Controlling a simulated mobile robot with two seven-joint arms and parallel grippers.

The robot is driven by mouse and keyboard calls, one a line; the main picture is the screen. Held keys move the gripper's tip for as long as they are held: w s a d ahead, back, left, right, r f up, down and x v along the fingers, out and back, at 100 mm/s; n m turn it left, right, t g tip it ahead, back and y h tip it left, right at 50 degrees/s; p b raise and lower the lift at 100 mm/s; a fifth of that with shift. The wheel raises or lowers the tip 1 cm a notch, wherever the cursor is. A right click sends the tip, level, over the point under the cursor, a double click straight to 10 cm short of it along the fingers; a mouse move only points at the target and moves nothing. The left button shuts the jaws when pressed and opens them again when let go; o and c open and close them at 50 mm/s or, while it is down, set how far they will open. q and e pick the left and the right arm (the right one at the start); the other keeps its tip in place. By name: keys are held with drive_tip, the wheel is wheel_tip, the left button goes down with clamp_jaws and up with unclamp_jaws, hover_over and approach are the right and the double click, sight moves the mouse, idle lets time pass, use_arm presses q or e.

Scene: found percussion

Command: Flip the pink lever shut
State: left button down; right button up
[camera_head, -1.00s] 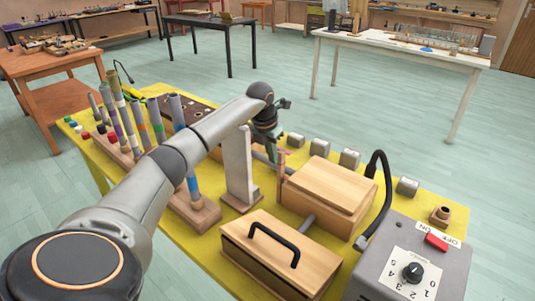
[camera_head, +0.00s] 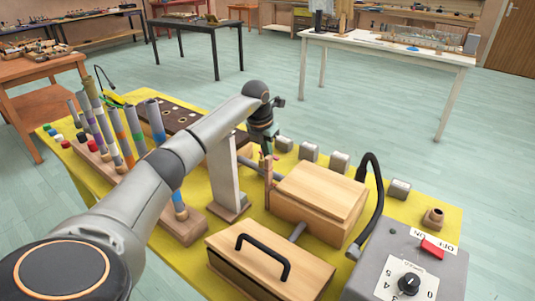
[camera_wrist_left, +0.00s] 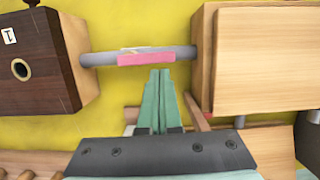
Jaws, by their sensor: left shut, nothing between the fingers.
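The pink lever (camera_wrist_left: 146,58) lies along a grey pipe (camera_wrist_left: 100,59) in the left wrist view. The pipe runs between a dark wooden box (camera_wrist_left: 35,50) and a light wooden box (camera_wrist_left: 260,60), which also shows in the head view (camera_head: 320,192). My left gripper (camera_wrist_left: 160,72) is shut and empty, its tips just below the lever in that view; I cannot tell whether they touch. In the head view my left gripper (camera_head: 272,150) is beside the light box, behind a thin pinkish-topped post (camera_head: 268,172). My right gripper is out of view.
A pale upright block (camera_head: 222,175) and coloured tubes (camera_head: 118,135) stand left of the light box. A handled wooden box (camera_head: 270,262), a black hose (camera_head: 377,190) and a grey control box (camera_head: 420,270) are nearer. Grey blocks (camera_head: 309,151) line the yellow table's far edge.

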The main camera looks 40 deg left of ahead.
use_arm(q)
drive_tip(key=shift+w, duration=0.1)
drive_tip(key=shift+w+d+n+p, duration=0.15)
drive_tip(key=shift+n+p, duration=0.25)
drive_tip(key=shift+n, duration=0.2)
